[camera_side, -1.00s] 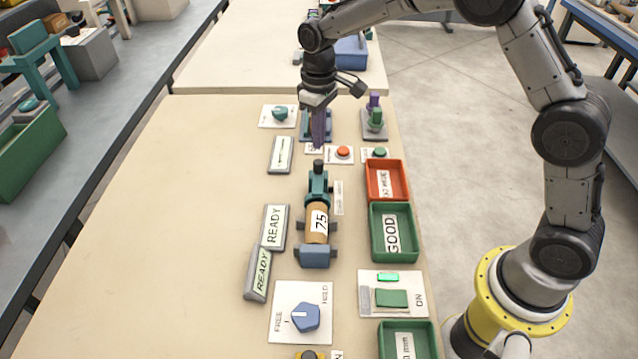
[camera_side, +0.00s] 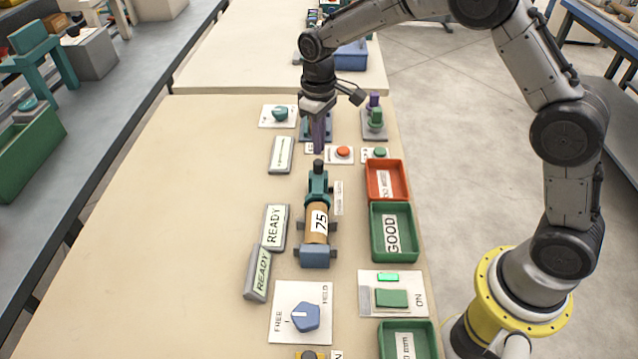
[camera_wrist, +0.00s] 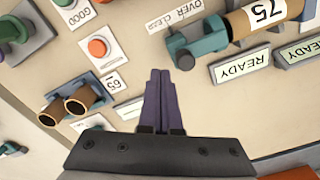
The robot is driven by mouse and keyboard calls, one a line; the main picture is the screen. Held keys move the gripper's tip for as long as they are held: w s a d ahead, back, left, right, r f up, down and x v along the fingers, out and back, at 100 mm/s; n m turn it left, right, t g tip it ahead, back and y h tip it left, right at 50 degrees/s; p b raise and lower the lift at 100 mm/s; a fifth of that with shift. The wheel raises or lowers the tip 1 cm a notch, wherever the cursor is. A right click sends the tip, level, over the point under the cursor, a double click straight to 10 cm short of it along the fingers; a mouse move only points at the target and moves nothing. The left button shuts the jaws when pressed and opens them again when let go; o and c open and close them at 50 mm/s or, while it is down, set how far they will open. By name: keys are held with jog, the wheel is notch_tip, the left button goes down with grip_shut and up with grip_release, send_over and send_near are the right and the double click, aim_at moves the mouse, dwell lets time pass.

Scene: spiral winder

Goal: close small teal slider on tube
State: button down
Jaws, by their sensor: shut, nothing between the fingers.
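A teal slider piece (camera_side: 318,184) with a black knob (camera_side: 318,165) stands at the far end of a brown tube marked 75 (camera_side: 317,222). In the wrist view the teal piece (camera_wrist: 205,36) is at the upper right, beside the brown tube (camera_wrist: 265,17). I cannot tell whether it touches the tube's end. My gripper (camera_side: 319,150) has purple fingers pointing down, just beyond the black knob and apart from it. The fingers are shut and empty in the wrist view (camera_wrist: 160,72). A blue-grey block (camera_side: 315,257) holds the tube's near end.
An orange button (camera_side: 343,152) and a green button (camera_side: 380,153) lie right of my gripper. Red (camera_side: 368,182) and green (camera_side: 373,240) bins stand right of the tube. READY signs (camera_side: 274,228) stand left. Two brown tube ends (camera_wrist: 76,105) sit near my fingers. The table's left side is clear.

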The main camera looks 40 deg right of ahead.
aim_at(319, 159)
jog(key=shift+f, duration=1.5)
jog(key=shift+s+a, duration=0.95)
dwell(1.1)
jog(key=shift+w+d, duration=0.1)
jog(key=shift+d, duration=0.05)
jog(key=shift+w+d, duration=0.3)
jog(key=shift+w, duration=0.05)
notch_tip(319, 159, up, 7)
dwell(1.0)
